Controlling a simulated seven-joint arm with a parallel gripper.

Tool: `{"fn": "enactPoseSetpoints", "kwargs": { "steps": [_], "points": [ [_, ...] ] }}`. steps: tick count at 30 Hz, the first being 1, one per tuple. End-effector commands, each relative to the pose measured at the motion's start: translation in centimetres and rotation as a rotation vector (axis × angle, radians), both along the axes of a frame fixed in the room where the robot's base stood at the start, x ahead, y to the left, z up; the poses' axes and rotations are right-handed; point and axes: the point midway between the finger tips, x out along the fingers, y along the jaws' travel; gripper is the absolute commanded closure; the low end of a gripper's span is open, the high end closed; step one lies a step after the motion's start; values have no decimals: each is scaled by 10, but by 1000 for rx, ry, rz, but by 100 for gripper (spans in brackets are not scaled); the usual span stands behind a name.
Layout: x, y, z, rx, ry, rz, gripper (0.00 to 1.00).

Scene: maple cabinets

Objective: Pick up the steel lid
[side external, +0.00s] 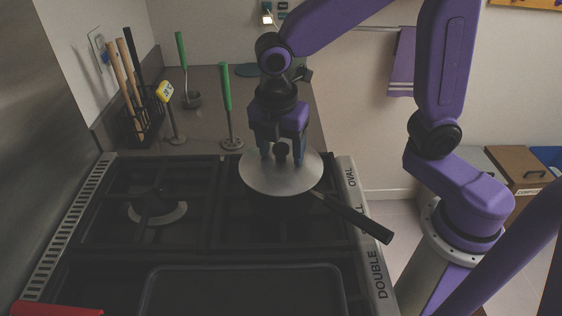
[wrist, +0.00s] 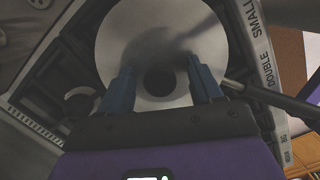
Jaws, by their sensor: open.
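The steel lid (side external: 254,176) is a round grey disc at the back right of the stove, with a dark round knob (side external: 281,149) at its middle. A black handle (side external: 352,217) sticks out from under it to the front right, seemingly from a pan that the lid covers. My gripper (side external: 282,160) is directly above the lid, pointing down, with its fingers on either side of the knob. In the wrist view the lid (wrist: 128,40) fills the upper middle, and the knob (wrist: 159,81) shows between the two open blue fingers (wrist: 163,88). Whether the fingertips touch the lid is unclear.
A black griddle tray (side external: 245,290) lies at the stove's front. Green-handled utensils (side external: 226,100) stand on the counter behind, near a black wire holder (side external: 140,122) with wooden-handled tools. A red item (side external: 55,308) is at the front left. The left burner (side external: 157,208) is bare.

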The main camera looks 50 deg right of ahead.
Motion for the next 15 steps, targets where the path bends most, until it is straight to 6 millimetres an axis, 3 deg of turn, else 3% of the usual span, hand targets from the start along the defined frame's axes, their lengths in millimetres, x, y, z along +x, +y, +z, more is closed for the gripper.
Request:
{"fn": "enactPoseSetpoints", "kwargs": {
  "steps": [3,9,15],
  "points": [
    [0,0,0,0,0,0,39],
    [0,0,0,0,0,0,100],
    [0,0,1,1,-1,0,100]
  ]
}}
